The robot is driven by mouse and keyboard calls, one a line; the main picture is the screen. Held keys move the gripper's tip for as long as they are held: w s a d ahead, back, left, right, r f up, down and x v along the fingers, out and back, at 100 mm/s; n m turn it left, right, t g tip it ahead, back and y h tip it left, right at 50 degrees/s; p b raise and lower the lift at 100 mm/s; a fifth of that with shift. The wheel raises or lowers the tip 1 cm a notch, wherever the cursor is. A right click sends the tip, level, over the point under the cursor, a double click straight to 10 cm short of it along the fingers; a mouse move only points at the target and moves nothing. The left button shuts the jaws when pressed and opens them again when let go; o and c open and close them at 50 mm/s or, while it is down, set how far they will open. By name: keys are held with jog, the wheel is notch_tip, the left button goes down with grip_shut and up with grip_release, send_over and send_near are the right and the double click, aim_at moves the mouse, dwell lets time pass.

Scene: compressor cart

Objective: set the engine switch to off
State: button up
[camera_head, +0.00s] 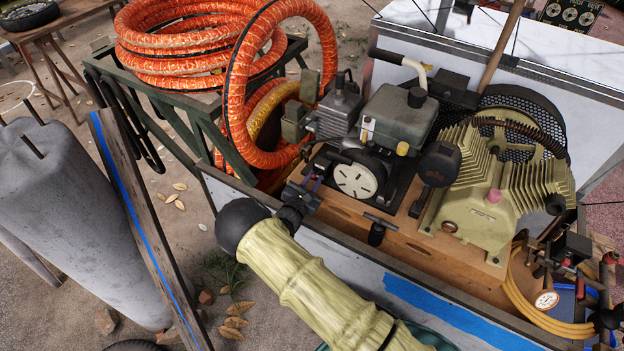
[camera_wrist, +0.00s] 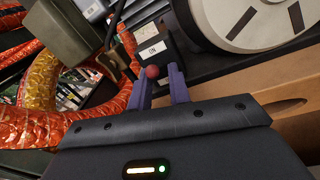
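The engine (camera_head: 356,178) has a round pale slotted cover, which also shows in the wrist view (camera_wrist: 250,22). Beside the cover, the wrist view shows a small panel with a white "ON" label (camera_wrist: 151,48). A small red ball-shaped knob (camera_wrist: 152,71), which looks like the tip of the engine switch, sits just below the label. My gripper (camera_head: 316,180) is at the near left side of the engine. Its two purple fingers (camera_wrist: 160,78) are apart, with the red knob between or just beyond their tips, closer to the left finger. I cannot tell whether they touch. No "OFF" label is readable.
Orange hoses (camera_head: 185,50) are coiled on a green stand at the left of the engine. The finned compressor pump (camera_head: 490,195) stands on the right of the wooden deck (camera_head: 350,215). A black T-shaped handle (camera_head: 378,230) rises near the deck's front edge. A grey tank (camera_head: 75,220) stands at left.

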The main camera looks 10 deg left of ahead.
jog(key=shift+o, duration=0.9)
jog(key=shift+d, duration=0.1)
jog(key=shift+s+a, duration=0.1)
jog(key=shift+a, duration=0.1)
jog(key=b+v, duration=0.2)
jog(key=v, duration=1.5)
jog(key=shift+o, duration=0.4)
jog(key=shift+d+r, duration=0.1)
jog(key=shift+d, duration=0.05)
